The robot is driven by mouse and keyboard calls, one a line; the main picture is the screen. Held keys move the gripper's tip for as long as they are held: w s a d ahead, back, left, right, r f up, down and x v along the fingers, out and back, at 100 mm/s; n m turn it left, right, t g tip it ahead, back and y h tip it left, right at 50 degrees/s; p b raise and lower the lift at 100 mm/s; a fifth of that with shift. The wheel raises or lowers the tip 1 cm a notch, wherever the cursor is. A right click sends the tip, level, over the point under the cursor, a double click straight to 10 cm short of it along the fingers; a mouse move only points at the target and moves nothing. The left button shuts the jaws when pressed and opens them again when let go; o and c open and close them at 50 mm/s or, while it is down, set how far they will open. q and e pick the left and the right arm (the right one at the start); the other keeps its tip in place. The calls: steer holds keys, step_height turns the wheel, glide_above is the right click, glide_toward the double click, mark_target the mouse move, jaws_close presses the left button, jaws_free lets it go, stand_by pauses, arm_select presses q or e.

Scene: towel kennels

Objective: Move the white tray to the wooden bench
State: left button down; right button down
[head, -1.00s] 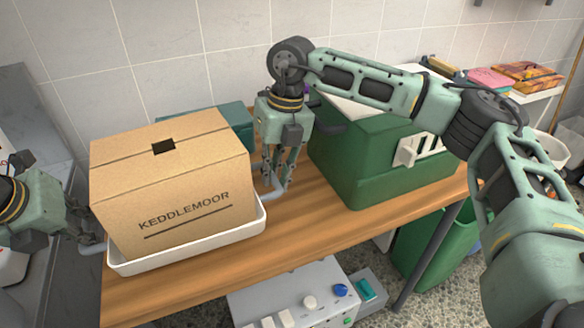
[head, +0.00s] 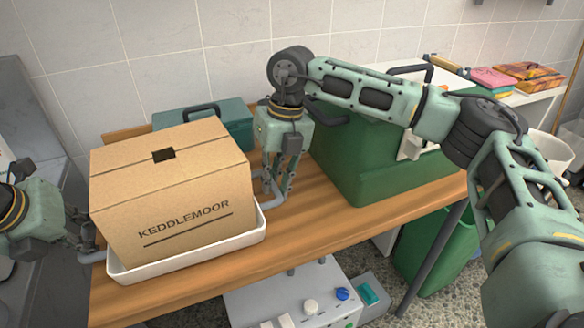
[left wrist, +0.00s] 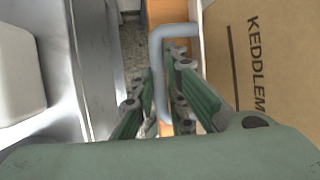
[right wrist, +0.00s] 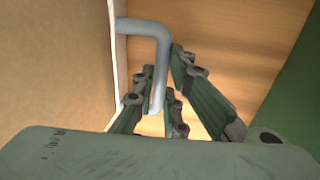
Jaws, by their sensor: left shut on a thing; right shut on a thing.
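The white tray (head: 190,257) carries a closed cardboard box (head: 170,205) marked KEDDLEMOOR. It is over the left part of the wooden bench (head: 300,235); I cannot tell whether it touches the wood. My left gripper (head: 88,243) is shut on the tray's left grey handle, clear in the left wrist view (left wrist: 160,75). My right gripper (head: 275,188) is shut on the right handle, which shows in the right wrist view (right wrist: 158,58). The box hides most of the tray's inside and far rim.
A teal case (head: 225,122) stands behind the box on the bench. A large green crate (head: 370,165) stands to the right of my right gripper, with bare wood between. A grey control box (head: 295,295) is below the front edge. A tiled wall closes the back.

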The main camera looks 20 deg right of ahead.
arm_select(q)
steer(key=shift+f, duration=0.45)
arm_select(e)
steer(key=shift+w+f, duration=0.1)
steer(key=shift+f, duration=0.25)
arm_select(q)
steer(key=c, duration=1.8)
jaws_free()
steer(key=shift+s+r, duration=0.1)
arm_select(e)
steer(key=c, duration=1.8)
jaws_free()
arm_select(q)
steer(key=shift+o, duration=0.2)
arm_select(e)
steer(key=shift+r, duration=0.25)
arm_select(q)
steer(key=v, duration=1.2)
arm_select(e)
step_height(320, 180, up, 11)
steer(key=d, duration=0.2)
steer(key=shift+s+r, duration=0.2)
steer(key=shift+d, duration=0.1)
